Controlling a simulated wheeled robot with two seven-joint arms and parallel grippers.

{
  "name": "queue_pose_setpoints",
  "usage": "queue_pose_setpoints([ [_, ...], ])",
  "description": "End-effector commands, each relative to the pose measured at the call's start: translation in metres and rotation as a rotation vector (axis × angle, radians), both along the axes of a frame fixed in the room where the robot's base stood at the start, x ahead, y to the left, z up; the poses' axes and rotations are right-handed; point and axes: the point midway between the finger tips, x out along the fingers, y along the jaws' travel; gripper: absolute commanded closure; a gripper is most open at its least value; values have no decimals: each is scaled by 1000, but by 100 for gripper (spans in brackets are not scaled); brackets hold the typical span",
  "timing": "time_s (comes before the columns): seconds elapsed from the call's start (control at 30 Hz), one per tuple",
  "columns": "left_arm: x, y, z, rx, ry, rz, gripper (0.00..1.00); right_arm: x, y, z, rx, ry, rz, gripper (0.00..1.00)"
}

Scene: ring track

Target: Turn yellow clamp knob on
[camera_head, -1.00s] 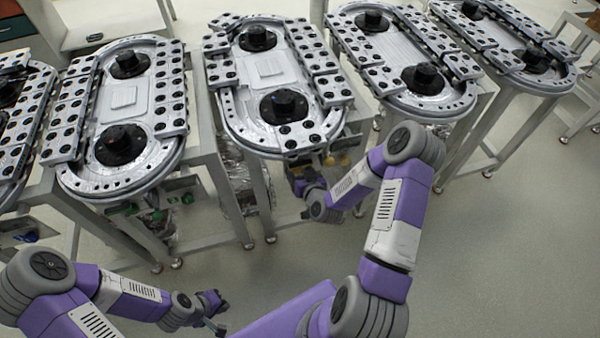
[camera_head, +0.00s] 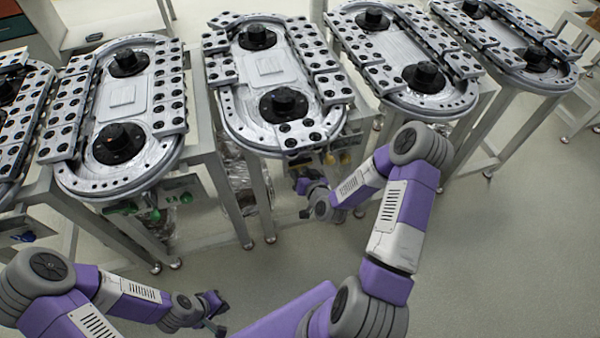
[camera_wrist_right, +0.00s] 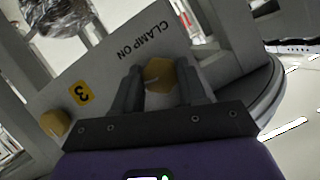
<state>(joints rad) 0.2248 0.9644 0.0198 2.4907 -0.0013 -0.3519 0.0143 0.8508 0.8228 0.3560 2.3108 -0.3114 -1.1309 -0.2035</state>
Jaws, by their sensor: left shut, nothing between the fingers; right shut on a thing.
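My left gripper (camera_head: 218,314) is shut and empty, low in the head view and away from the tracks.
The middle ring track (camera_head: 268,65) stands on grey legs between similar tracks. The floor (camera_head: 490,260) at right is clear.

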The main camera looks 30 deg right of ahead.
Motion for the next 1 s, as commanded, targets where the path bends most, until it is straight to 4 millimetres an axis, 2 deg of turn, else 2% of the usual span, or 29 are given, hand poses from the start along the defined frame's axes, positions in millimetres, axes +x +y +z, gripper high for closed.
queue_pose_setpoints([
  [0.4, 0, 0, -27, 0, 0, 0, 100, -1, -2, -4, 368, -88, -1, 89],
  [1.0, 0, 0, -48, 0, 0, 0, 100, -1, -3, -6, 924, -222, -2, 89],
])
